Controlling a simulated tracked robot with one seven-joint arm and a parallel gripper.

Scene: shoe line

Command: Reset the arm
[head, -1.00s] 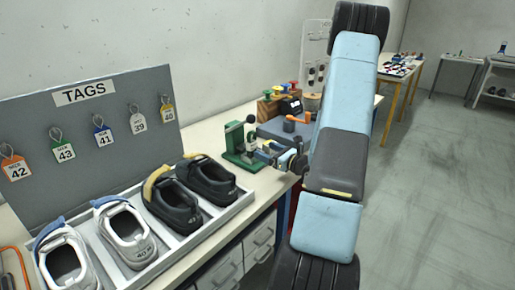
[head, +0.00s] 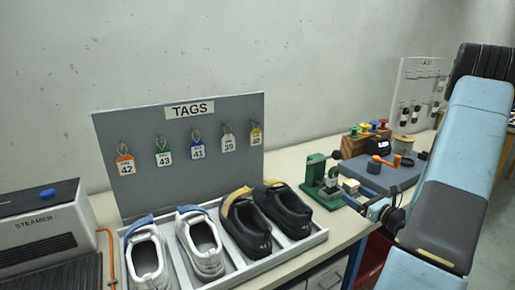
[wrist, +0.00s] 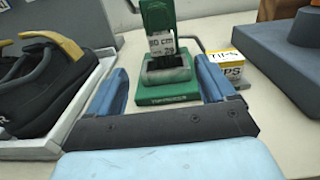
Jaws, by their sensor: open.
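My arm (head: 452,200), light blue and dark grey, stands at the right of the head view. My gripper (head: 366,203) is low over the bench, beside the green press (head: 320,182). In the wrist view the two blue fingers of my gripper (wrist: 162,80) are spread apart with nothing held between them. The green press (wrist: 163,92) shows beyond and between the fingers; I cannot tell whether they touch it. A small yellow and white box (wrist: 227,68) stands just past the right finger.
A tray (head: 238,272) of shoes stands left of the press, under the TAGS board (head: 135,195) with several numbered tags. A steamer (head: 45,236) sits at the far left. A grey block (head: 385,176) and coloured spools (head: 372,127) are behind my gripper.

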